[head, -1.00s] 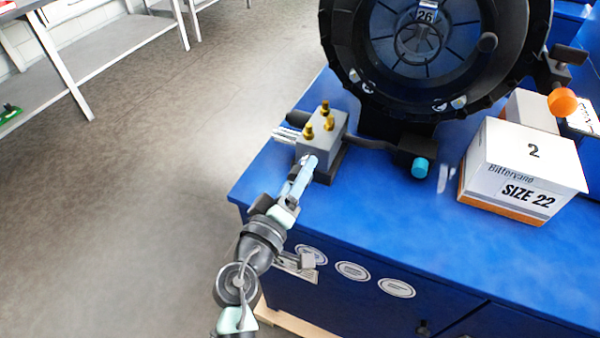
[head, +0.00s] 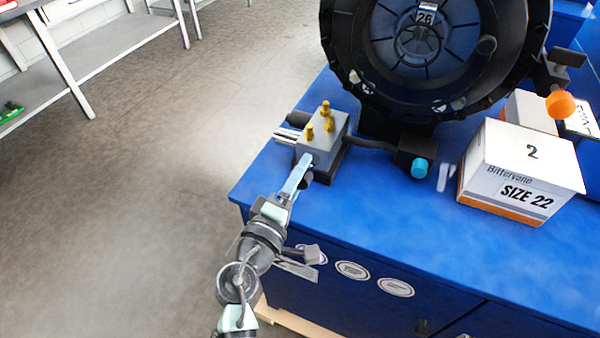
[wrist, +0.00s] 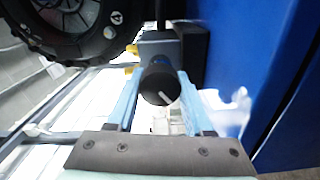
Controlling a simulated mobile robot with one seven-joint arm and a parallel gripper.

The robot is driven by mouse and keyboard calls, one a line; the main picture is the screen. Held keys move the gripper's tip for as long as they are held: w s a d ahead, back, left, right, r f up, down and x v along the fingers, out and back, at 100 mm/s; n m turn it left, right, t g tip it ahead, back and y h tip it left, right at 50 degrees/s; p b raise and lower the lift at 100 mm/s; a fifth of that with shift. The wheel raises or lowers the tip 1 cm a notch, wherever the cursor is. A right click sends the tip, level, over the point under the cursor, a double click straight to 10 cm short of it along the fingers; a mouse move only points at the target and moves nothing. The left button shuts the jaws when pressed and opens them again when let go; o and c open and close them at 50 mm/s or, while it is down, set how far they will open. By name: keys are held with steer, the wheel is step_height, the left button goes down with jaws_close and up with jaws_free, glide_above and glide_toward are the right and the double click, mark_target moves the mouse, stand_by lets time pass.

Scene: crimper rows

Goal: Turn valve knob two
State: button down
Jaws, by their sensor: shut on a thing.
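A grey valve block (head: 322,148) with brass fittings (head: 326,114) on top stands near the left edge of the blue bench. In the wrist view, a round black valve knob (wrist: 159,84) with a white pointer line sticks out of the block's front. My gripper (head: 305,163) reaches the front of the block from below left. The wrist view shows its two light-blue fingers (wrist: 158,76) on either side of the knob, shut on it. The pointer line slants down to the right in that view.
A big black wheel-like machine head (head: 420,50) stands behind the block. A cyan-tipped part (head: 420,168) lies to its right, joined by a dark hose. A white box marked 2 (head: 520,170) sits at the right. The bench's front right top is clear.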

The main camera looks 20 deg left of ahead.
steer(key=shift+c, duration=1.4)
jaws_free()
steer(key=s+b, duration=0.2)
steer(key=s, duration=1.1)
steer(key=shift+a, duration=0.25)
